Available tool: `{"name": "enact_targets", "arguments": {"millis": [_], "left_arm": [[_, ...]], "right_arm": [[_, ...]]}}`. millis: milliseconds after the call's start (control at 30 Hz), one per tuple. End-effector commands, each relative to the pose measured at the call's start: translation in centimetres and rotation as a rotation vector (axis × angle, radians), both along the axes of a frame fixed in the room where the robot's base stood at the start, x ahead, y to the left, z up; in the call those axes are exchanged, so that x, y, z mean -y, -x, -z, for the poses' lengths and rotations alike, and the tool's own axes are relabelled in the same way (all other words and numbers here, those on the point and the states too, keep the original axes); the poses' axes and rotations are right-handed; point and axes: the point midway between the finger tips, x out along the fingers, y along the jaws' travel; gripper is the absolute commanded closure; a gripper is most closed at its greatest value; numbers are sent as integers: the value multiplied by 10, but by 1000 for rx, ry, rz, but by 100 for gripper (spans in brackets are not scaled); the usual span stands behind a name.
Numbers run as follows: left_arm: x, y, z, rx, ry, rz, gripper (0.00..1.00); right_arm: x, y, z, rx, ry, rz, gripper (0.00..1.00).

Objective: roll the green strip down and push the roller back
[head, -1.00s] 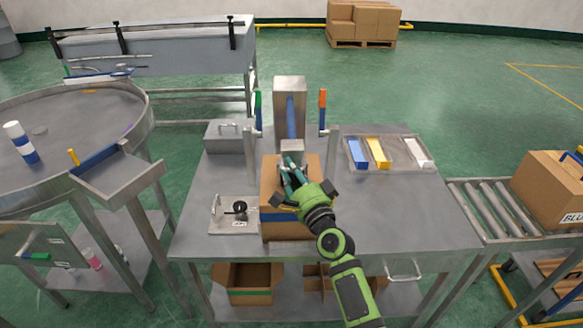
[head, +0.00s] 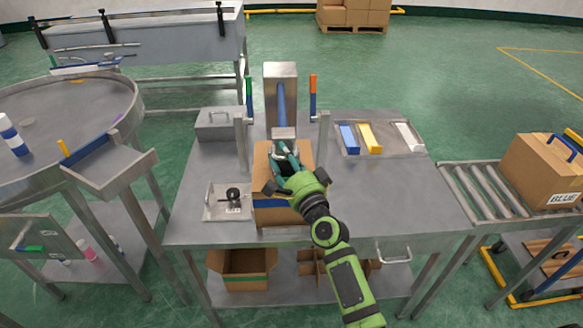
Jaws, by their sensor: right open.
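A cardboard box (head: 276,213) with a blue band around its front stands on the steel table. My right gripper (head: 284,157) is open, its teal fingers over the top of the box, just in front of a small grey block (head: 284,133) at the foot of a steel column (head: 281,80) with a blue strip. I cannot tell whether the fingers touch the block or the box. I cannot make out a green strip on this box; the gripper hides part of its top. I cannot clearly identify the roller. My left gripper is out of view.
Upright levers with a green handle (head: 249,90) and an orange handle (head: 313,85) flank the column. A plate with a black wheel (head: 233,195) lies left of the box. A tray (head: 388,150) with coloured blocks is at right. The table's front right is clear.

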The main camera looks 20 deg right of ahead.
Motion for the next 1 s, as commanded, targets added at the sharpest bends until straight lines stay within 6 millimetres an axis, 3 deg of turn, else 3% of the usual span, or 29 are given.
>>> {"name": "enact_targets", "arguments": {"millis": [533,700,1000], "left_arm": [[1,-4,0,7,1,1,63],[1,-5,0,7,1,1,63],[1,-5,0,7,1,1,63]], "right_arm": [[12,98,16,-1,2,-1,55],[14,112,17,2,0,0,55],[14,114,17,3,-1,1,55]]}}
